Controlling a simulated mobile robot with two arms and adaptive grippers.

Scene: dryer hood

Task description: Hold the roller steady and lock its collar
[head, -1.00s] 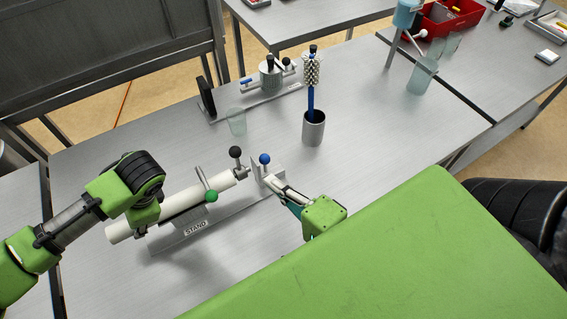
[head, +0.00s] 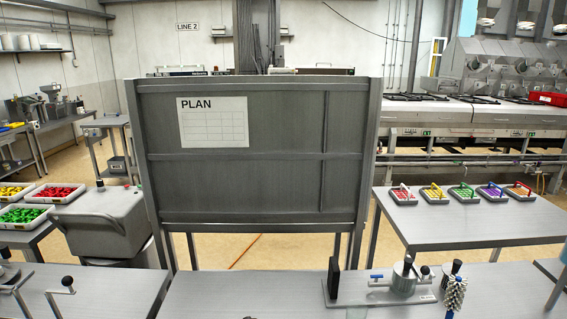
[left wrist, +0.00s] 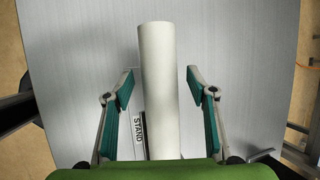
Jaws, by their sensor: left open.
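In the left wrist view the white roller (left wrist: 158,45) runs lengthwise between the fingers of my left gripper (left wrist: 160,72). The gripper is open, with one finger on each side of the roller and a gap visible on both sides. Part of the stand (left wrist: 138,128), with its STAND label, shows beside the roller near the palm. The near end of the roller is hidden by my gripper's green body. The collar cannot be made out in this view. The head view now looks over the table, so the roller, stand and both grippers are outside it.
A grey board marked PLAN (head: 240,165) stands behind the table.

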